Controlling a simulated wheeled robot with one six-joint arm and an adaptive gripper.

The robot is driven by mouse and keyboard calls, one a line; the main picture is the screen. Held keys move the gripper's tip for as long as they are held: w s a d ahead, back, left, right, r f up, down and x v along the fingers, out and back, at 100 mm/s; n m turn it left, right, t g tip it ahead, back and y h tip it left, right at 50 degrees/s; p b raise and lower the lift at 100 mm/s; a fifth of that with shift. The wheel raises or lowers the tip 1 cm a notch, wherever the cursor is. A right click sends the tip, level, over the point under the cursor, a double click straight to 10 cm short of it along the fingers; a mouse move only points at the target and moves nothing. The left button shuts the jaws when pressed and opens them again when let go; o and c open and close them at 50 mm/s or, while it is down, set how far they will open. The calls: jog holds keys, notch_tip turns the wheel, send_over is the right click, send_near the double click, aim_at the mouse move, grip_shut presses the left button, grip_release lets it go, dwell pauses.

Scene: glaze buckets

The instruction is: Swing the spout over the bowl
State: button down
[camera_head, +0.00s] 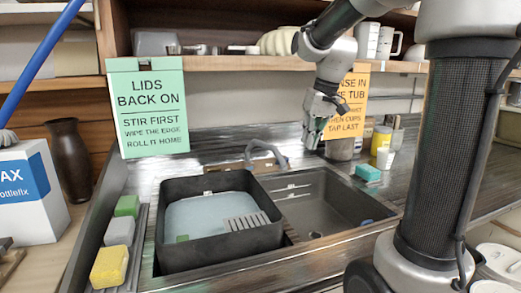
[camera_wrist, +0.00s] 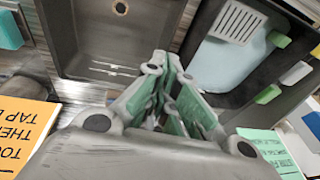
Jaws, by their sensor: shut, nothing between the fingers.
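The grey spout (camera_head: 266,147) arches up from the back ledge of the sink in the head view. Its base is behind the black tub, and its tip points right, near the back left corner of the empty sink bowl (camera_head: 345,205). The bowl also shows at the upper left of the wrist view (camera_wrist: 85,55). My gripper (camera_head: 311,140) is shut and empty, pointing down above the back of the bowl, to the right of the spout and apart from it. In the wrist view my gripper (camera_wrist: 168,62) covers the middle, and I cannot make out the spout there.
A black tub (camera_head: 215,250) with pale liquid and a grate fills the left side of the sink. A green sign (camera_head: 147,105) and an orange sign (camera_head: 352,100) stand behind. Sponges (camera_head: 110,265) lie at left; a teal block (camera_head: 368,172) sits right of the bowl.

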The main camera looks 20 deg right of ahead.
jog(key=s+f+n+h, duration=0.1)
jog(key=s+f+h, duration=0.15)
jog(key=s, duration=1.45)
jog(key=w+a+n+g+h, duration=0.15)
jog(key=w+n+h, duration=0.35)
jog(key=w, duration=0.5)
jog(key=w+a+n+g+h, duration=0.1)
jog(key=w+a+n+h, duration=0.2)
jog(key=w+n, duration=0.6)
jog(key=w+a+f+n+t+h, duration=0.3)
jog(key=w+a+n, duration=0.1)
jog(key=w+a, duration=0.4)
jog(key=w+a+f+n+t+h, duration=0.2)
jog(key=w+a+f+n+h, duration=0.1)
jog(key=w+a, duration=0.5)
jog(key=x, duration=1.3)
jog(key=shift+d, duration=0.2)
jog(key=shift+d+r, duration=0.1)
